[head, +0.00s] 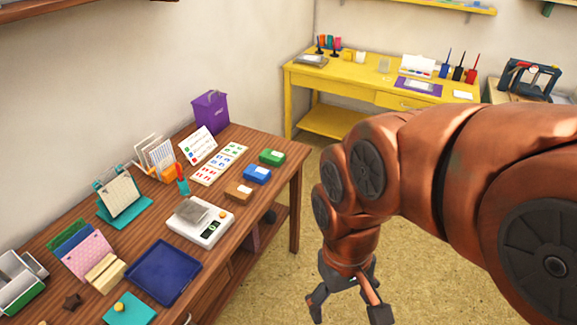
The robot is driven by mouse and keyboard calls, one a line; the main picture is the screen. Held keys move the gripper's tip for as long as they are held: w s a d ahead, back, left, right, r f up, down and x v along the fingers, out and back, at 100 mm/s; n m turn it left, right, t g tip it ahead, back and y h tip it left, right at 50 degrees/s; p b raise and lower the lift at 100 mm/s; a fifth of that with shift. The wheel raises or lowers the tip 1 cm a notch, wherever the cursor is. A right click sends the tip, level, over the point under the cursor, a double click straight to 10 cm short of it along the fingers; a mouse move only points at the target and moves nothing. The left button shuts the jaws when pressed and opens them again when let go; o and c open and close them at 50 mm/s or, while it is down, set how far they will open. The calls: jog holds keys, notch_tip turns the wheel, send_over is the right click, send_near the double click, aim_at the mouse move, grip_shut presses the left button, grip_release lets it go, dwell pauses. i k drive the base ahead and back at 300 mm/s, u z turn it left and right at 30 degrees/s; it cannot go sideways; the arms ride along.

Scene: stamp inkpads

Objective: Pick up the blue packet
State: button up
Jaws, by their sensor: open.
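A small blue packet-like block (257,175) with a white label lies near the right end of the brown wooden table. A green one (272,157) lies behind it and a brown one (238,190) lies in front of it, in a row. My gripper (345,304) hangs at the bottom centre, over the floor to the right of the table. Its fingers are spread and I see nothing between them. It is well apart from the blue packet.
The brown table (222,250) also holds a scale (199,220), a navy tray (163,272), stamp sheets (219,163), a purple box (210,113) and a teal stand (123,205). A yellow desk (352,75) stands behind. The floor (300,275) beside the table is clear.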

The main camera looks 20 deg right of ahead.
aim_at(255, 173)
jog(key=z, duration=0.35)
jog(key=k, duration=0.35)
jog(key=u, duration=0.95)
jog(key=i, duration=1)
jog(key=z, duration=0.25)
